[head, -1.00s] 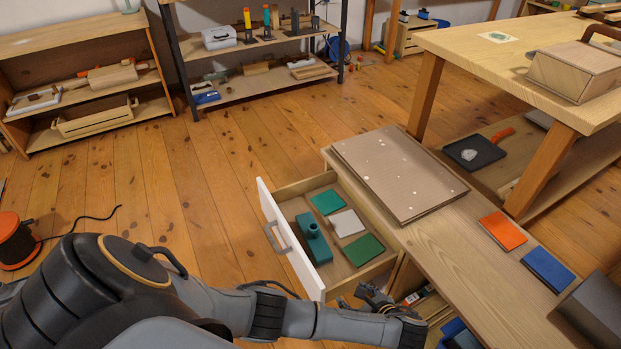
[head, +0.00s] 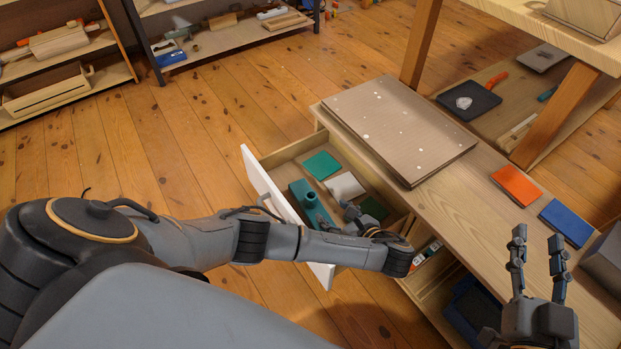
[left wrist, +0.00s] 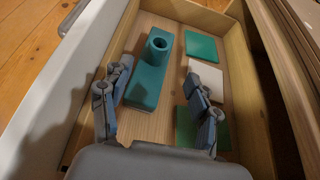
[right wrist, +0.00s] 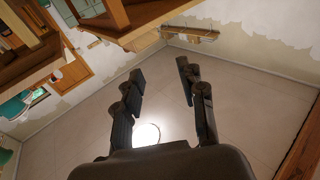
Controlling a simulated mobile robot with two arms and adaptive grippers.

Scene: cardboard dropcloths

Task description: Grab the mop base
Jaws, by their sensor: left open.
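The teal mop base (head: 311,201), a flat block with a round socket on top, lies in the open drawer (head: 270,190). It also shows in the left wrist view (left wrist: 148,84), long side pointing toward the gripper. My left gripper (head: 352,212) reaches over the drawer, just right of the mop base. In the left wrist view my left gripper (left wrist: 160,90) is open, its fingers apart on either side of the base's near part, with nothing held. My right gripper (head: 538,255) is open and empty over the bench's right part; it shows in the right wrist view (right wrist: 160,80).
Green pads (head: 321,165) and a white pad (head: 344,187) lie beside the base. Drawer walls surround them. Cardboard sheets (head: 400,125) cover the bench top, with an orange pad (head: 516,185) and a blue pad (head: 566,222) further right.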

